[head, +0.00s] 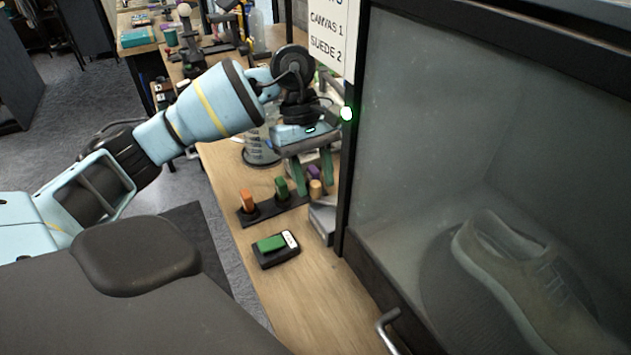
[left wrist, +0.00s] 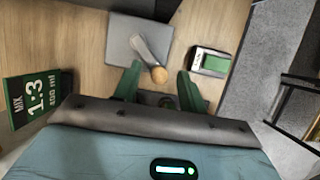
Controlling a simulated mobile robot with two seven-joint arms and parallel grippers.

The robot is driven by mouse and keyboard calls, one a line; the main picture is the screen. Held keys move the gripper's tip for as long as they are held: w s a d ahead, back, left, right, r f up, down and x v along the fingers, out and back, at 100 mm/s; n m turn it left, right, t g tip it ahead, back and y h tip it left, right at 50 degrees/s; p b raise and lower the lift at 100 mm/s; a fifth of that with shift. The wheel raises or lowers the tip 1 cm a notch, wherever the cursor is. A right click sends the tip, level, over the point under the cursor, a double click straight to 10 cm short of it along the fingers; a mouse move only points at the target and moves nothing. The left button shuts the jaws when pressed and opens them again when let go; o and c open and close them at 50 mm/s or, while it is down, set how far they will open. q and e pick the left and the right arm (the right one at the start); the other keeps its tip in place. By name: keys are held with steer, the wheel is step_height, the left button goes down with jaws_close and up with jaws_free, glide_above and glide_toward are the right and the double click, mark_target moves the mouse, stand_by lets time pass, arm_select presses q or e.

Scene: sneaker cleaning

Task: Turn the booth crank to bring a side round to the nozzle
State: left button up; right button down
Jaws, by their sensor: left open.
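The booth (head: 355,265) is a dark-framed box with a clear front at the right of the head view. A beige-grey sneaker (head: 530,285) stands inside on a round dark turntable (head: 440,290). A bent silver handle (head: 384,325), which looks like the crank, sticks out low at the booth's front and is partly cut off by the picture edge. No nozzle can be made out. My left gripper (head: 312,178) points down over the bench, left of the booth and well behind the handle. Its green fingers are open and hold nothing in the left wrist view (left wrist: 157,92). My right gripper is not in view.
A black rack (head: 268,210) holds orange and green brushes below my left gripper. A black box with a green pad (head: 275,248) lies in front of it. A sign (head: 328,35) hangs beside the booth. A mix card (left wrist: 35,98) shows at left. Bench front is clear.

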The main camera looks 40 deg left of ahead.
arm_select(q)
steer(key=shift+x, duration=0.8)
steer(key=shift+c, duration=0.3)
jaws_close()
steer(key=shift+d, duration=0.1)
steer(key=n, duration=0.1)
steer(key=s+n+t, duration=0.1)
steer(key=n, duration=0.1)
steer(key=s+d+n, duration=0.1)
steer(key=n, duration=0.1)
steer(key=shift+d+t+h+p, duration=0.1)
steer(key=shift+t+h+p, duration=0.2)
steer(key=shift+t+p, duration=0.1)
steer(key=shift+s+d+n+t, duration=0.15)
steer(key=shift+d+n+t, duration=0.2)
steer(key=shift+n, duration=0.6)
steer(key=shift+s+d+n+t, duration=0.2)
steer(key=shift+d+n+t, duration=0.15)
steer(key=shift+n, duration=0.6)
